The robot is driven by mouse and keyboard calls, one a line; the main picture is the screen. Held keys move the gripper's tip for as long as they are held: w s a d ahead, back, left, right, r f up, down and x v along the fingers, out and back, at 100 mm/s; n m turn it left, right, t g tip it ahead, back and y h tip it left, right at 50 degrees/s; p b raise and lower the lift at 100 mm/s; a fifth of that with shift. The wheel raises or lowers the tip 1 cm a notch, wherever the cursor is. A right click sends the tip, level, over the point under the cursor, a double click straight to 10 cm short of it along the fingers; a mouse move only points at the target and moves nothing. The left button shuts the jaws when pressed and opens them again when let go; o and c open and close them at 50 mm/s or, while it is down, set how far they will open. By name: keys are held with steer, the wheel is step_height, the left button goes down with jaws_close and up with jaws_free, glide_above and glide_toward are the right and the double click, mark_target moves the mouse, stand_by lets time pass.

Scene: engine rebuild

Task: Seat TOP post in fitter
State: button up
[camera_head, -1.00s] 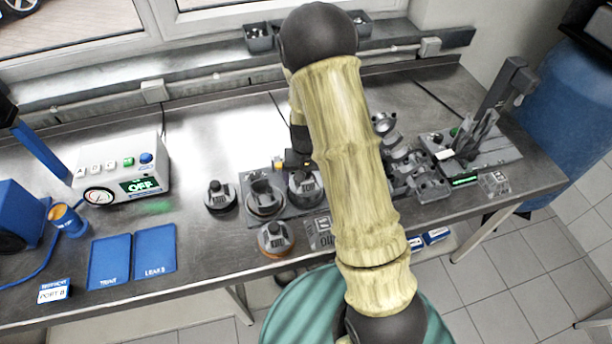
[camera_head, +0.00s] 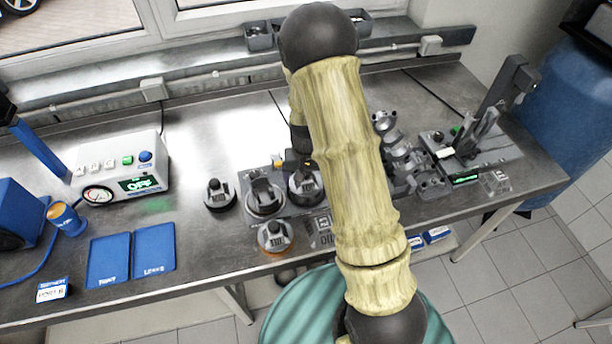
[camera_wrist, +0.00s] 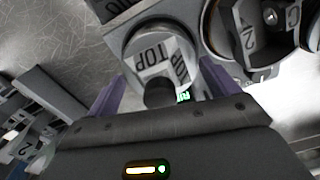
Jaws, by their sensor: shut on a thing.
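In the wrist view, my gripper (camera_wrist: 160,88) has its two purple fingers on either side of a grey post (camera_wrist: 150,57) marked TOP, and is shut on it. The post's lower part is hidden by the gripper body. A grey ring holder with a piston marked 2 (camera_wrist: 262,28) is close at its right. In the head view my gripper (camera_head: 296,160) is mostly hidden behind my arm, over the back of the grey piston tray (camera_head: 244,200). Which part is the fitter, and whether the post touches it, I cannot tell.
Several pistons stand on or beside the tray, one at the front (camera_head: 275,236) and one at the left (camera_head: 219,194). A white tester (camera_head: 120,170) and blue mats (camera_head: 108,260) are on the left. A lever device (camera_head: 480,145) stands at the right. The bench behind the tray is bare.

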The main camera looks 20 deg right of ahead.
steer(key=shift+f, duration=0.2)
stand_by(0.6)
steer(key=o, duration=1)
steer(key=shift+r, duration=0.1)
steer(key=shift+r+p, duration=2.3)
steer(key=shift+r, duration=0.7)
